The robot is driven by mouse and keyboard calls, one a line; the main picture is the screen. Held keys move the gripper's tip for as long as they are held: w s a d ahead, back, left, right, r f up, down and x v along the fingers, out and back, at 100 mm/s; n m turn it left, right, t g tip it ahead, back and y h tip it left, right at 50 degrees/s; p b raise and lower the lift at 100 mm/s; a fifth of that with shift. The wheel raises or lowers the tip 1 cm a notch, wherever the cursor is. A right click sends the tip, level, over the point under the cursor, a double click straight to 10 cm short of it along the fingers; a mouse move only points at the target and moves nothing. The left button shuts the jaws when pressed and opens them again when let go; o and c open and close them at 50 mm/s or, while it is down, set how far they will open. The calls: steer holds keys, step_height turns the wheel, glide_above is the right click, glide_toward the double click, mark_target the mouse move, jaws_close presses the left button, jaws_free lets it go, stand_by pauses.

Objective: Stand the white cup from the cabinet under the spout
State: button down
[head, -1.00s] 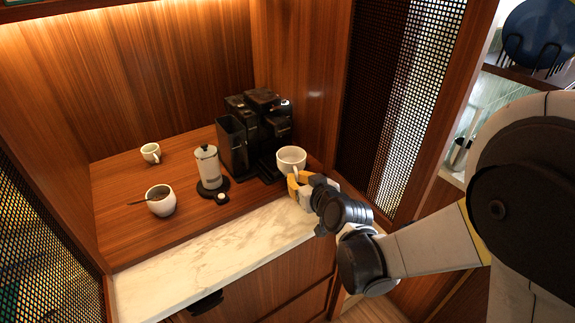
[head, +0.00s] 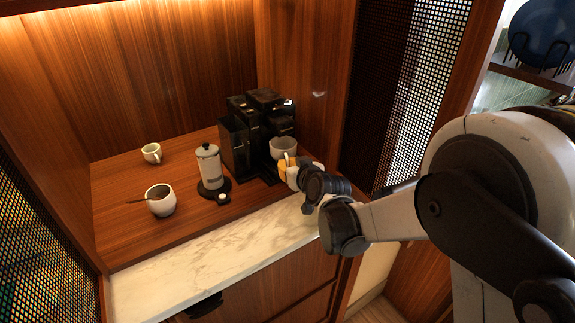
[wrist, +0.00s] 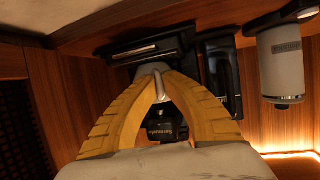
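The white cup (head: 281,147) is upright at the front right of the black coffee machine (head: 240,133), below the machine's upper head. It looks shaded there. My gripper (head: 287,163) has its yellow fingers closed on the cup's handle, on the side facing me. The spout itself is too dark to see clearly. Whether the cup's base touches the drip tray is hidden.
A white bowl with a spoon (head: 160,200) and a small cup (head: 151,153) are further left. The marble front ledge (head: 210,265) is clear.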

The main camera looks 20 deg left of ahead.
steer(key=c, duration=1.6)
jaws_free()
steer(key=shift+f, duration=0.1)
steer(key=shift+r, duration=0.2)
steer(key=s+d+r+m+h+p, duration=0.1)
steer(key=s+d+r+p, duration=0.1)
steer(key=s+d+r, duration=0.35)
steer(key=s+d+r+m+h+p, duration=0.1)
steer(key=s+d+r, duration=0.1)
steer(key=s+d, duration=0.65)
steer(key=s+d+m+g+h, duration=0.1)
steer(key=s+d+m+h, duration=0.1)
steer(key=s+d, duration=0.3)
steer(key=s+d+m+g+h, duration=0.1)
steer(key=s+d, duration=0.5)
steer(key=d, duration=0.6)
steer(key=s+d+m+g+h, duration=0.1)
steer(key=s+d+m+h, duration=0.1)
steer(key=s+d, duration=0.4)
steer(key=shift+d+r+m+g+h, duration=0.1)
steer(key=shift+d+m+g+h, duration=0.25)
steer(key=shift+d+h, duration=0.65)
steer(key=shift+w+d+y, duration=0.1)
steer(key=shift+d+y, duration=0.2)
